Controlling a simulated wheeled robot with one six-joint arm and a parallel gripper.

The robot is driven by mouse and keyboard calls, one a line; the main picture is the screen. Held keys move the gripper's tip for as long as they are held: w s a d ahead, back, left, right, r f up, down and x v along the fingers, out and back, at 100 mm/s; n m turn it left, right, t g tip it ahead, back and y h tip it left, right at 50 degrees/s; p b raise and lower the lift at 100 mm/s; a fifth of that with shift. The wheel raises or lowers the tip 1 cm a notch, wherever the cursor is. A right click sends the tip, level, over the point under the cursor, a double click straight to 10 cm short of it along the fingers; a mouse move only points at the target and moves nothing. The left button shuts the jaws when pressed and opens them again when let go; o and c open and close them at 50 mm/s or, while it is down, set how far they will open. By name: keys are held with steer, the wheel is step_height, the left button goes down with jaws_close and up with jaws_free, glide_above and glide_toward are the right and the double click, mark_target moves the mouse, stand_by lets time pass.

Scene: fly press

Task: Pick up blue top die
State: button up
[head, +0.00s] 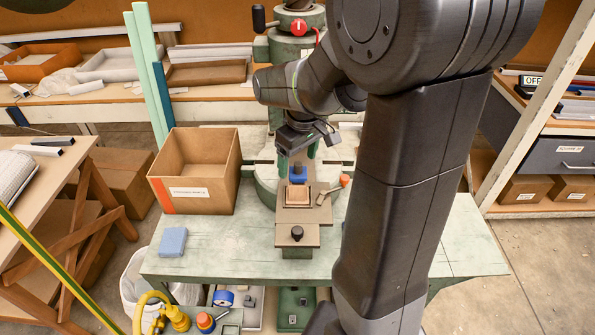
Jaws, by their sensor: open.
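A small blue block (298,173), which looks like the blue top die, sits on the fly press behind a tan wooden block (298,195). My gripper (298,158) is just above the blue block, pointing down, and is open. My wrist hides part of the space around the block, and I cannot tell whether the fingers are beside it or still over it. The green fly press (265,189) stands on the pale green table, partly hidden by my arm.
An open cardboard box (195,190) stands left of the press. A light blue pad (173,242) lies at the table's (225,258) front left. An orange-ended handle (345,181) is right of the press bed. My arm covers the table's right-centre; further right is bare.

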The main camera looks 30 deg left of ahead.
steer(key=shift+f, duration=1.1)
steer(key=c, duration=1.1)
